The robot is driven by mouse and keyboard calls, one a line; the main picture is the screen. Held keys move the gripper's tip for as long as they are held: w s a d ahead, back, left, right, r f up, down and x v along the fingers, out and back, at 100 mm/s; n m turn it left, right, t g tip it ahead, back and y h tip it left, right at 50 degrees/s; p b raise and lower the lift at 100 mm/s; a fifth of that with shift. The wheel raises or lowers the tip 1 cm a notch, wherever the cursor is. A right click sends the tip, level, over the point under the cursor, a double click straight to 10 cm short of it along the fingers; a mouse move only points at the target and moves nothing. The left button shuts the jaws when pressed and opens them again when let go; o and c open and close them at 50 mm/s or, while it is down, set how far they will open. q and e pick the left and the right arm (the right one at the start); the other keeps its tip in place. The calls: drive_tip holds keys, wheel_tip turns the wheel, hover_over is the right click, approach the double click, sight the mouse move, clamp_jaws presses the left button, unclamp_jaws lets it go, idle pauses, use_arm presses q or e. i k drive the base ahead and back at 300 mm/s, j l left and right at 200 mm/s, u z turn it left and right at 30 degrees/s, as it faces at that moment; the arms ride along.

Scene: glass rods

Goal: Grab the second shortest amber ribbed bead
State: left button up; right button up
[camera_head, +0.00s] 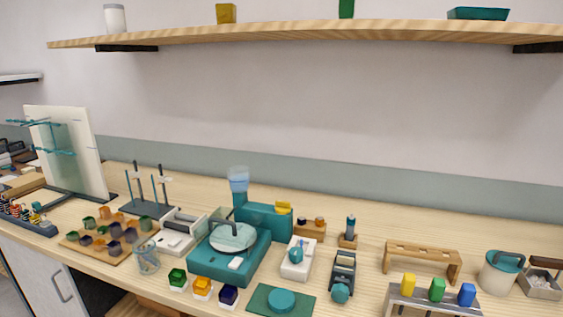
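An amber block (202,287) on a white base stands at the front edge between a green block (177,278) and a dark purple block (228,295). A dark rack (32,224) at the far left holds small striped pieces, some orange-looking. Neither of my grippers is in view.
A teal machine with a round plate (232,238) stands mid-table. A clear jar (147,257) is in front of the board. Dark upright rods (137,181) stand behind it. A wooden rack (421,258) and lidded pot (500,272) are at the right. A shelf (300,30) hangs above.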

sight(100, 245)
drive_tip(key=u, duration=1.3)
